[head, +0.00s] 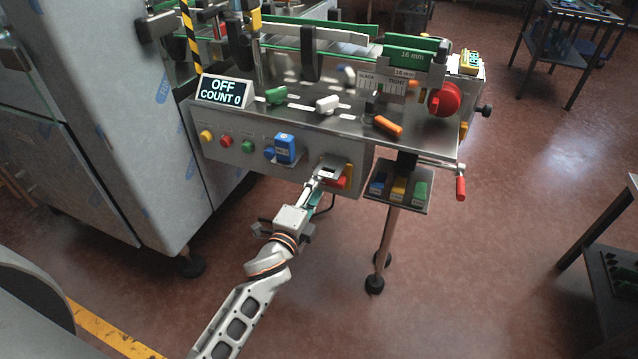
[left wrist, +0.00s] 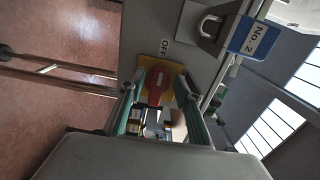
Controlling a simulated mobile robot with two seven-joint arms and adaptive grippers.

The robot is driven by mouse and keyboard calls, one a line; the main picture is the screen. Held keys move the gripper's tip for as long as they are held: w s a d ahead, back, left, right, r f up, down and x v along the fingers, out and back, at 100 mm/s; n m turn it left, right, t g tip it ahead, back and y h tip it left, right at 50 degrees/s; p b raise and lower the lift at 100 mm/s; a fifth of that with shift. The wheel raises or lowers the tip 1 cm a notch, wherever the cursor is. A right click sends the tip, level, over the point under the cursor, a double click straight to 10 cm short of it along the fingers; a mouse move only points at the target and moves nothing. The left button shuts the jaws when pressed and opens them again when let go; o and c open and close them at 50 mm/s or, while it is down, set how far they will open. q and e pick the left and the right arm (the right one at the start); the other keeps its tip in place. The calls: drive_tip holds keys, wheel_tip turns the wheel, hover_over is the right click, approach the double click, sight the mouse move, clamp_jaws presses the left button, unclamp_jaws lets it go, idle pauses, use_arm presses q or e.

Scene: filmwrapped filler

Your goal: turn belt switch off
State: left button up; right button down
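The belt switch is a red rotary knob on a yellow plate (head: 344,182), on the front panel of the conveyor machine. In the left wrist view the red knob (left wrist: 155,84) shows close up, with an OFF label beside its plate. My left gripper (head: 318,182) is at the switch and partly covers it in the head view. In the left wrist view its two fingers (left wrist: 160,100) stand apart on either side of the knob, with gaps visible. The display (head: 224,92) reads OFF, COUNT 0. My right gripper is not in view.
A padlock (left wrist: 209,27) with a blue No. 2 tag (left wrist: 254,38) hangs near the switch. Yellow, red, green and blue buttons (head: 225,141) line the panel to the left. A small tray (head: 408,202) of coloured blocks and a red-handled crank (head: 461,188) are at right.

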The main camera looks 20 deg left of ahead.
use_arm(q)
drive_tip(key=s, duration=0.9)
drive_tip(key=shift+a, duration=0.15)
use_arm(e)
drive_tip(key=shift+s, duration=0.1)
use_arm(q)
drive_tip(key=shift+f, duration=0.1)
